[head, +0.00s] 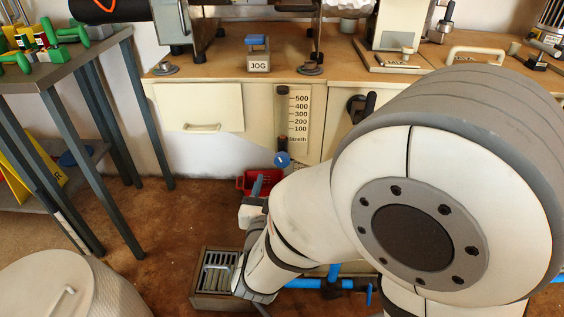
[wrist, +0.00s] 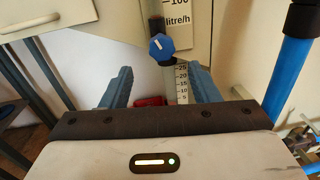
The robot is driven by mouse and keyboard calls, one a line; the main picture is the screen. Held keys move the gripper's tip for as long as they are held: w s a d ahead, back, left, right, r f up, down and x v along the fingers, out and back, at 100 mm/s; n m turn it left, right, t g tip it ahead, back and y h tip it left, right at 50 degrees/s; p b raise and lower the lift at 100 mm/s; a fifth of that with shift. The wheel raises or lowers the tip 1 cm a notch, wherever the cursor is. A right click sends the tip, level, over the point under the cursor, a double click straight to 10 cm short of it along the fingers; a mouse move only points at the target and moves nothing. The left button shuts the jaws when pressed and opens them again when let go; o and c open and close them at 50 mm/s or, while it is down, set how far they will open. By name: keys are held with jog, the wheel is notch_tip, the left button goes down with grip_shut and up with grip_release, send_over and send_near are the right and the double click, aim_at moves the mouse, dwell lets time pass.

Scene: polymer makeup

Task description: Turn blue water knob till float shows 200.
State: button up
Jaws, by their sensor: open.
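The gauge scale reads 100 to 500. A dark piece shows low in its tube, below the 100 mark; I cannot tell for sure that it is the float. In the wrist view, the knob (wrist: 161,47) lies ahead of my gripper (wrist: 160,84), centred between the two blue-grey fingers. The fingers are apart and not touching it. In the head view my gripper (head: 259,187) is just below and left of the knob.
A second, smaller scale (wrist: 181,80) runs below the knob. A red container (head: 246,181) is behind my gripper. A blue pipe (wrist: 290,70) stands at the right in the wrist view. A drain box (head: 212,280) sits on the floor, and a grey table (head: 75,58) is at left.

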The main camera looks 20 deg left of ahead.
aim_at(281, 163)
jog(key=w, duration=0.2)
jog(key=w+b, duration=0.1)
jog(key=w, duration=0.2)
jog(key=w+b, duration=0.1)
jog(key=w, duration=0.1)
jog(key=shift+w+a, duration=0.15)
jog(key=shift+a, duration=0.25)
jog(key=c, duration=1)
jog(key=shift+o, duration=0.2)
